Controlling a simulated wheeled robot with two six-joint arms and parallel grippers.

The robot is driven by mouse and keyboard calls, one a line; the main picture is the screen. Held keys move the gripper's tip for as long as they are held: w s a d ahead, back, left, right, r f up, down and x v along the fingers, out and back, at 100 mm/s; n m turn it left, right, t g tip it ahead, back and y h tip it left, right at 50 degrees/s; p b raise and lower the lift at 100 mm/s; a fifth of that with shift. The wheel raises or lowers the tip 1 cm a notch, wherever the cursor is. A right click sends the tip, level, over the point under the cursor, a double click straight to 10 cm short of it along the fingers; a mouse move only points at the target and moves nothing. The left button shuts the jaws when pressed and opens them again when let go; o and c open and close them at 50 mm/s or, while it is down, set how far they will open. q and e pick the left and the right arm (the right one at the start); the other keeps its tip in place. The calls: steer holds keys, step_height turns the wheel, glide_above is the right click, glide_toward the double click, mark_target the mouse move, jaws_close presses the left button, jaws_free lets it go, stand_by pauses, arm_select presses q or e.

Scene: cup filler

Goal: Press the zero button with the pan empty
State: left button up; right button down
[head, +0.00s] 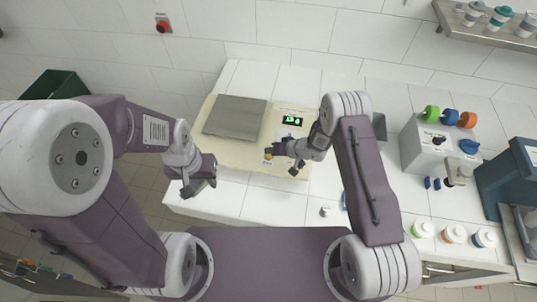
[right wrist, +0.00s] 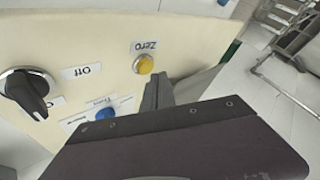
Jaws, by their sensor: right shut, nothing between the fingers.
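The scale, a cream box (head: 254,164), stands on the white counter. Its flat grey metal pan (head: 235,117) is bare. The lit display (head: 291,120) shows green marks too small to read. The yellow zero button (right wrist: 143,64) sits beside its "Zero" label on the front panel; it also shows in the head view (head: 268,157). My right gripper (right wrist: 158,92) is shut and empty, its tips close to the zero button but apart from it in the picture; it reaches over the panel in the head view (head: 273,150). My left gripper (head: 198,184) hangs left of the scale; its jaw opening is unclear.
A black knob (right wrist: 28,92) marked "Off" and a blue button (right wrist: 105,114) share the panel. A grey dispenser (head: 425,150) with coloured caps stands at right. Lidded cups (head: 454,234) line the counter's front right. A red emergency button (head: 162,26) is on the wall.

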steer(key=shift+f, duration=0.1)
stand_by(0.3)
steer(key=shift+f+b, duration=0.35)
steer(key=shift+f, duration=0.3)
stand_by(0.4)
steer(key=shift+r+p, duration=0.4)
steer(key=shift+r, duration=0.35)
step_height(320, 180, up, 6)
steer(key=p, duration=0.5)
stand_by(0.6)
